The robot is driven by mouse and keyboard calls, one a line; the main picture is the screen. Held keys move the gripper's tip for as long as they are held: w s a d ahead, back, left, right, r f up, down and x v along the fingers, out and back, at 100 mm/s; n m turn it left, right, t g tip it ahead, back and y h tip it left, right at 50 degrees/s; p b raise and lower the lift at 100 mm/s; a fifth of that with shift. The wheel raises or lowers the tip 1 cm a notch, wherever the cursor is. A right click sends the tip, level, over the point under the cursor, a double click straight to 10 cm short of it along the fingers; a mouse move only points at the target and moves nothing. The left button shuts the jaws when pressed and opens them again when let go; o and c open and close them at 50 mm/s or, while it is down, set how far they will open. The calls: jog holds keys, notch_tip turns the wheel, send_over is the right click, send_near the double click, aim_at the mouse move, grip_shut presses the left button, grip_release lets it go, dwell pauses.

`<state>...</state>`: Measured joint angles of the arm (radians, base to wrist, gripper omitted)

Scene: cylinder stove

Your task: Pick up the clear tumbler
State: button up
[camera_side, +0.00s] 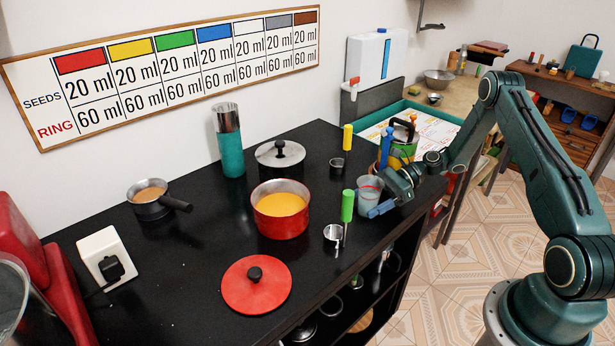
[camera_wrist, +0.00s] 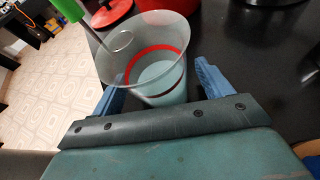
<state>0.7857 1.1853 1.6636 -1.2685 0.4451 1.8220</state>
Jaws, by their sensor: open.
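The clear tumbler (camera_side: 368,193) stands upright near the right end of the black counter. It has a red ring, and a pale layer shows low inside it in the wrist view (camera_wrist: 158,72). My gripper (camera_side: 384,190) is level with the tumbler, its blue fingers apart. In the wrist view my gripper (camera_wrist: 160,85) has one finger on each side of the tumbler's lower part. The lower tips are partly hidden by the tumbler, so I cannot tell whether they touch it.
A green-handled ladle (camera_side: 347,207) stands just left of the tumbler. A red pot (camera_side: 280,221) with orange liquid is further left, with a red lid (camera_side: 257,286) in front. A kettle (camera_side: 400,145) is behind my gripper. The counter's front edge is close.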

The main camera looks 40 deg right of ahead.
jog(key=shift+w+a+f, duration=0.1)
jog(key=shift+a, duration=0.15)
dwell(0.3)
jog(key=c, duration=1.1)
notch_tip(320, 180, up, 20)
jog(key=shift+r, duration=0.1)
dwell(0.6)
